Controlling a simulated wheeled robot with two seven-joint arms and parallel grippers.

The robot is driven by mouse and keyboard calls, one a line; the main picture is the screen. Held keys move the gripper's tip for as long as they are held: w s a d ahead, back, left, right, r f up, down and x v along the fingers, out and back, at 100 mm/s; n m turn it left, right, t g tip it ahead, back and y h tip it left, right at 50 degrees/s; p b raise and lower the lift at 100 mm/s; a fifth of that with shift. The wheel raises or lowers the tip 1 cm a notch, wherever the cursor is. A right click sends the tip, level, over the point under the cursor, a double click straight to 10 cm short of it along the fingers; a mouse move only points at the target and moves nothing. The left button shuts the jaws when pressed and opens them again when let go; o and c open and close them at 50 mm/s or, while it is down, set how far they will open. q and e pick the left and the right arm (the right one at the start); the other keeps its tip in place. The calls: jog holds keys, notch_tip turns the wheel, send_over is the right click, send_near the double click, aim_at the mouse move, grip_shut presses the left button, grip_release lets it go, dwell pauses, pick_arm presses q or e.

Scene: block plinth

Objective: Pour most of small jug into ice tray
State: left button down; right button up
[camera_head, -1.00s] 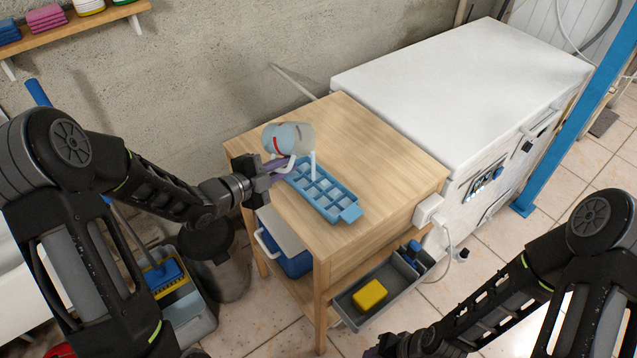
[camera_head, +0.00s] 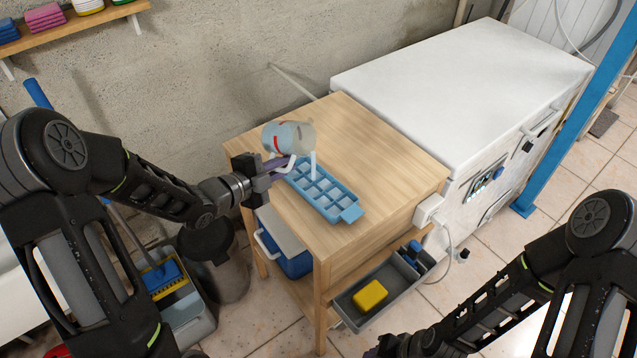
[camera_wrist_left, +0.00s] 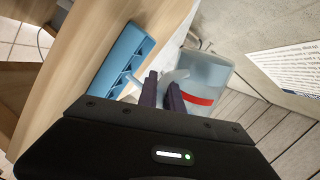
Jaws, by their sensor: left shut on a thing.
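The small jug (camera_head: 294,137) is pale and translucent with a red band, and is tipped on its side above the ice tray. A whitish stream runs from its right end down to the tray. My left gripper (camera_head: 278,165) is shut on the jug's handle; in the left wrist view the purple fingers (camera_wrist_left: 163,92) close on the handle beside the jug (camera_wrist_left: 206,83). The blue ice tray (camera_head: 350,213) lies on the wooden top, with whitish contents in its cells, and shows in the left wrist view (camera_wrist_left: 124,55). My right gripper (camera_head: 388,346) is low at the bottom edge, its fingertips unclear.
The wooden cabinet top (camera_head: 385,150) is clear to the right of the tray. A white chest freezer (camera_head: 455,85) stands beside it. A grey caddy (camera_head: 355,321) with a yellow sponge (camera_head: 370,295) is below. A blue cooler (camera_head: 296,264) sits under the top.

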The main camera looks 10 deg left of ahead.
pick_arm(q)
jog(key=shift+a+r+m+b, duration=0.1)
jog(key=shift+m+b, duration=0.2)
jog(key=shift+b, duration=0.15)
dwell(0.9)
jog(key=shift+d+f+m+y+b, duration=0.25)
jog(key=shift+m+y+b, duration=0.15)
jog(key=shift+b, duration=0.7)
dwell(0.4)
jog(key=n+p, duration=0.1)
jog(key=p, duration=0.1)
jog(key=r+n+h+p, duration=0.1)
jog(key=p, duration=0.1)
jog(key=shift+a, duration=0.3)
jog(key=shift+f, duration=0.1)
